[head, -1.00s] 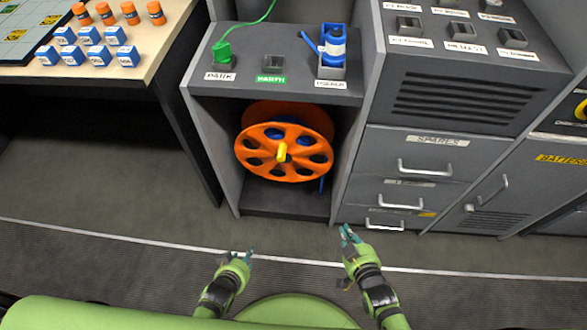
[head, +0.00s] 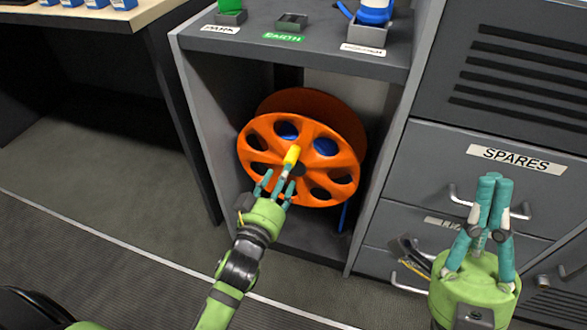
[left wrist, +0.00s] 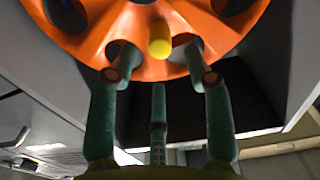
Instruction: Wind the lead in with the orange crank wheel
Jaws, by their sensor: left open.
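The orange crank wheel (head: 262,140) is in the open bay of the grey cabinet, with a yellow handle (head: 291,155) sticking out from its face. Blue lead (head: 325,146) shows through its holes, and a blue end (head: 343,216) hangs below at the right. My left gripper (head: 278,180) is open just below the handle. In the left wrist view the yellow handle (left wrist: 160,40) is ahead, between and slightly above the spread fingertips; I cannot tell whether they touch the wheel. My right gripper (head: 495,180) has its fingers together, empty, before the drawers.
Grey bay walls (head: 205,125) stand close on both sides of the wheel. The SPARES drawer (head: 470,165) and its handles are at the right. Floor at the left is clear.

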